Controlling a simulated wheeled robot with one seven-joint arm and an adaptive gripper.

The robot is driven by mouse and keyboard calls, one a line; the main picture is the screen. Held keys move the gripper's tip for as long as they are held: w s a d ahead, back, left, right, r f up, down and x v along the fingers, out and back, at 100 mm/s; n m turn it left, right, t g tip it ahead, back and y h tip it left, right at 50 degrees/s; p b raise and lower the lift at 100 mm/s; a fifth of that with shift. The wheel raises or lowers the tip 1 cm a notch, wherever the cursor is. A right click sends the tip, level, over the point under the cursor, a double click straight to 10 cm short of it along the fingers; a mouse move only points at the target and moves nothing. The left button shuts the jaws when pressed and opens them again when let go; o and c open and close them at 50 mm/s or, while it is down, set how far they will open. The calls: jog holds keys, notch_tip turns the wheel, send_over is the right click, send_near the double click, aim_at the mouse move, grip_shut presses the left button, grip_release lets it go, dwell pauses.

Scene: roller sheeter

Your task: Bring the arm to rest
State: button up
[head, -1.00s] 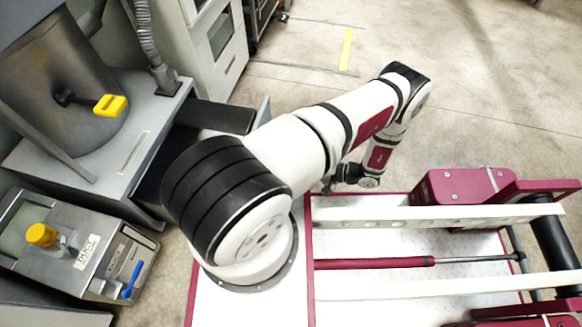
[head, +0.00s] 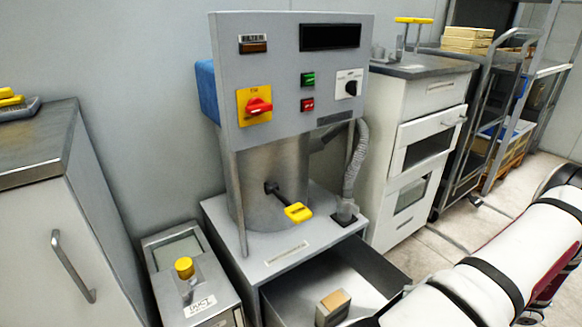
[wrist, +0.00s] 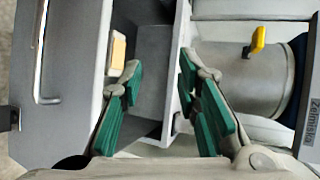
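My gripper (wrist: 160,62) shows in the wrist view with its two green-padded fingers apart and nothing between them. It is over or near the open drawer (wrist: 152,100), and how high it is I cannot tell. A small tan-topped block (wrist: 118,50) lies in the drawer, to the left of the fingers. In the head view, my arm (head: 500,270) reaches in at the lower right, and my gripper is out of that view. The same drawer (head: 335,265) stands open under the grey machine (head: 292,85), with the block (head: 333,305) in it.
The machine's yellow-tipped lever (head: 298,213) sticks out forward and also shows in the wrist view (wrist: 258,40). A small grey box with a yellow knob (head: 184,268) stands at the left. A white cabinet (head: 415,150) and a shelf rack (head: 485,110) stand right. Floor shows beyond the machine.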

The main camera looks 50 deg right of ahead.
jog(key=w+a+r+n+g+y, duration=0.2)
jog(key=w+a+r+n+g, duration=0.1)
jog(key=w+r, duration=0.55)
jog(key=w+a+r+n+g+y, duration=0.2)
jog(key=w+r+g, duration=0.1)
jog(key=w+r, duration=0.5)
jog(key=w+a+r+n+g, duration=0.3)
jog(key=w+a+r+g, duration=0.2)
jog(key=a+r, duration=0.65)
jog(key=s+a+r+n+g+h, duration=0.1)
jog(key=a+r+n+g+h, duration=0.15)
jog(key=a, duration=0.55)
jog(key=s+a+r+n+g+h, duration=0.1)
jog(key=a+r, duration=0.3)
jog(key=a, duration=0.3)
jog(key=s+a+n+t+h, duration=0.2)
jog(key=s+a+n+h, duration=0.25)
jog(key=s+a, duration=0.5)
notch_tip(320, 180, up, 34)
jog(key=s+d+t+p, duration=0.1)
jog(key=d+t+p, duration=0.1)
jog(key=p, duration=2.9)
jog(key=shift+s+d+r+m+t+p, duration=0.2)
jog(key=shift+s+m+t+p, duration=0.15)
jog(key=shift+t, duration=0.5)
